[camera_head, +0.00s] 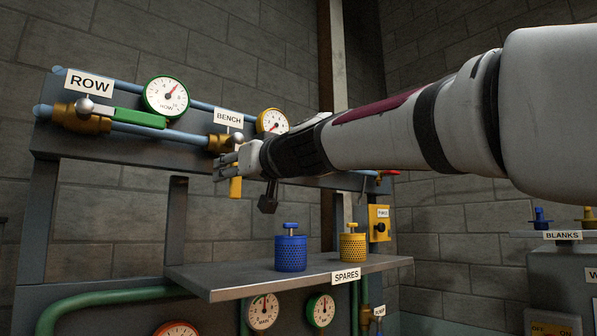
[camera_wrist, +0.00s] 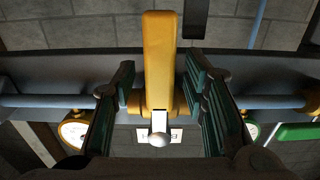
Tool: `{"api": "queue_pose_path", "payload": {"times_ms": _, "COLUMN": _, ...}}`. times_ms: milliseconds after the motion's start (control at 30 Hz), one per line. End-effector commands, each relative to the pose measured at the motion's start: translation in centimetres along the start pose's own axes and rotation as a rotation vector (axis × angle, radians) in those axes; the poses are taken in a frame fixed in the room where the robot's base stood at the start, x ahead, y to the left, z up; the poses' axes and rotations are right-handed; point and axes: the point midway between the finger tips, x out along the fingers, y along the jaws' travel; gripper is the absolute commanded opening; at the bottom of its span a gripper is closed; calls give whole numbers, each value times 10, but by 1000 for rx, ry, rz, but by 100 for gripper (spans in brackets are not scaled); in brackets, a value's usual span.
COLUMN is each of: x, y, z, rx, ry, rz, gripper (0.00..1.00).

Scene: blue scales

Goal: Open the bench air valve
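The bench valve has a brass body (camera_head: 221,143) under a BENCH sign (camera_head: 228,117) on the blue pipe. Its yellow lever (camera_head: 236,187) hangs down, across the pipe. In the wrist view, which is upside down, the yellow lever (camera_wrist: 160,60) stands between my two fingers, with the valve's silver knob (camera_wrist: 159,139) below it. My gripper (camera_head: 230,162) is at the valve; its fingers (camera_wrist: 160,95) are open, one on each side of the lever, with a visible gap on both sides. The bench gauge (camera_head: 272,121) is partly hidden by my arm.
Left of it, the ROW valve (camera_head: 82,117) has a green lever (camera_head: 139,118) lying along the pipe, below the ROW gauge (camera_head: 166,97). Below my gripper, a SPARES shelf (camera_head: 230,277) holds a blue canister (camera_head: 290,253) and a yellow canister (camera_head: 352,247).

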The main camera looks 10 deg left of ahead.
Motion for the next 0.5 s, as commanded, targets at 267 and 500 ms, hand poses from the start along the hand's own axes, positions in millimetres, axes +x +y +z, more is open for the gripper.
{"api": "queue_pose_path", "payload": {"times_ms": 267, "x": 0, "y": 0, "z": 0, "rx": 0, "ry": 0, "rz": 0, "gripper": 17}}
{"api": "queue_pose_path", "payload": {"times_ms": 500, "x": 0, "y": 0, "z": 0, "rx": 0, "ry": 0, "rz": 0, "gripper": 0}}
